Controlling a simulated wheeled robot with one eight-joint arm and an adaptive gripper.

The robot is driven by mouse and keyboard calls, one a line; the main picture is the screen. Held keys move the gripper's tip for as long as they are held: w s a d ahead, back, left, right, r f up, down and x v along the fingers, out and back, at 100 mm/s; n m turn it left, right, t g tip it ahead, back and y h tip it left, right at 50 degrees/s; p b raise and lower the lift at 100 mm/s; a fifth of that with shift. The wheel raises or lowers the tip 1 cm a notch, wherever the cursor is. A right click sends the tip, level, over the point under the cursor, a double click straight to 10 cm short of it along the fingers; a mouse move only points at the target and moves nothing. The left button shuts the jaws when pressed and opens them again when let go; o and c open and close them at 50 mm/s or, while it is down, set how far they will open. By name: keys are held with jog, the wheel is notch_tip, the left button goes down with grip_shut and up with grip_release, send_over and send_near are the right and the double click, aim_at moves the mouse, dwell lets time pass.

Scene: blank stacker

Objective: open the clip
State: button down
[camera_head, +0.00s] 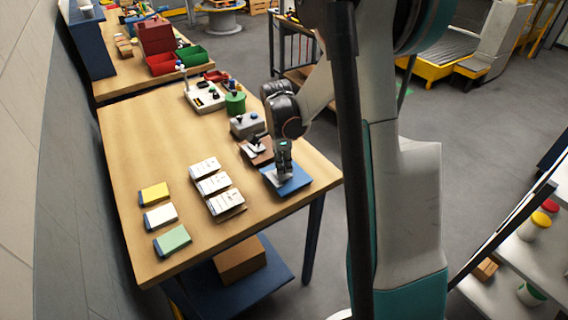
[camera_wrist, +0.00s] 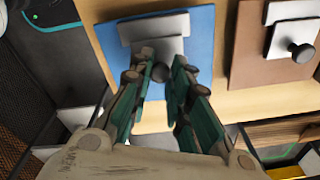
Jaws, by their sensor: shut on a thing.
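A blue board (camera_head: 296,187) with a grey metal clip (camera_head: 281,172) lies at the table's near right corner. In the wrist view the clip (camera_wrist: 155,28) shows as a pale plate on the blue board (camera_wrist: 203,45), with a dark round knob (camera_wrist: 161,72) standing out from it. My gripper (camera_wrist: 162,62) reaches down over the board, with its fingertips on either side of the knob and shut on it. The fingers hide part of the clip. In the head view my gripper (camera_head: 284,158) covers much of the clip, and its exact angle cannot be told.
A brown board (camera_head: 262,159) with a similar black-knobbed clip lies close behind the blue one. Paper stacks (camera_head: 212,183) and coloured pads (camera_head: 159,217) lie to the left. A grey control box (camera_head: 246,125) stands behind. The table's left middle is bare.

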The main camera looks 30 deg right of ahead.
jog(key=shift+a+r+h+b, duration=0.15)
jog(key=shift+a+h+b, duration=0.25)
jog(key=shift+a+h, duration=0.5)
jog(key=h+b, duration=0.1)
jog(key=a+h, duration=0.1)
jog(key=h, duration=0.1)
jog(key=shift+b, duration=0.35)
jog(key=a+h+b, duration=0.1)
jog(key=h+b, duration=0.3)
jog(key=shift+a, duration=0.4)
jog(key=shift+s+a+h+b, duration=0.1)
jog(key=shift+a+h+b, duration=0.3)
jog(key=shift+h+b, duration=0.75)
jog(key=c, duration=1.5)
grip_release()
jog(key=shift+o, duration=0.2)
jog(key=shift+a, duration=0.1)
